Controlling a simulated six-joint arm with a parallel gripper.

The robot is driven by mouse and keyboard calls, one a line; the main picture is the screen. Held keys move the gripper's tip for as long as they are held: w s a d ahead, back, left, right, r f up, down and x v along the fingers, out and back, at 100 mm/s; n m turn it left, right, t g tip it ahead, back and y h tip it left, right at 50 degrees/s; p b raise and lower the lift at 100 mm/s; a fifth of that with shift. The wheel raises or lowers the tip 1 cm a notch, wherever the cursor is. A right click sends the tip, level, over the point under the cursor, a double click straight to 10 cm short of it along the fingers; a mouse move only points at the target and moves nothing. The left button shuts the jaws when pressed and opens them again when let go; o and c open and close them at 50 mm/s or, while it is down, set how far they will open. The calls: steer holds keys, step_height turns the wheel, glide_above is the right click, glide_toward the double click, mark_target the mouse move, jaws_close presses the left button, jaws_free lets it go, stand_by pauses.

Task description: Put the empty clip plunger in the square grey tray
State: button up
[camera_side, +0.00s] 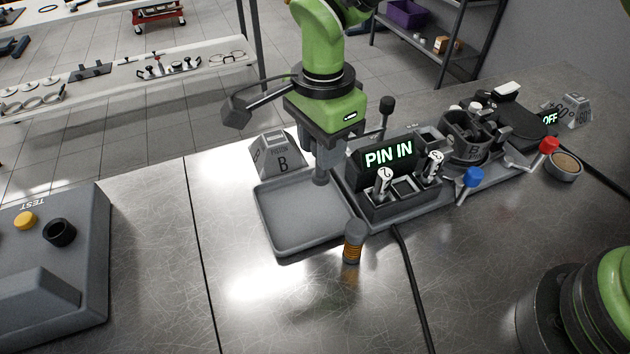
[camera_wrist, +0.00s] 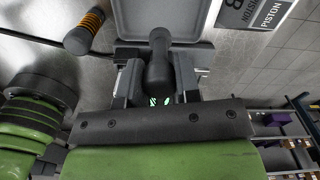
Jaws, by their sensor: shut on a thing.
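My gripper (camera_side: 323,158) is shut on a dark grey plunger (camera_side: 321,175), with no orange bands visible on it. In the wrist view the plunger (camera_wrist: 158,66) sits between the two fingers (camera_wrist: 158,82), its rounded end pointing toward the tray. The square grey tray (camera_side: 285,225) lies on the bench, empty, with a low rim. In the side view the plunger hangs over or just above the tray's far right corner; I cannot tell whether it touches. The tray also shows at the top of the wrist view (camera_wrist: 185,14).
An orange-banded plunger (camera_side: 353,243) stands at the tray's front right corner. A fixture with a "PIN IN" display (camera_side: 388,155) stands right of the tray. A grey block marked B (camera_side: 278,158) stands behind it. A test box (camera_side: 50,265) is at left. Bench left of the tray is clear.

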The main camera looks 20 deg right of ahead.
mark_target(321, 175)
steer(key=shift+f, duration=2.85)
steer(key=shift+f, duration=0.15)
steer(key=o, duration=0.9)
step_height(321, 175, up, 12)
steer(key=shift+r, duration=0.15)
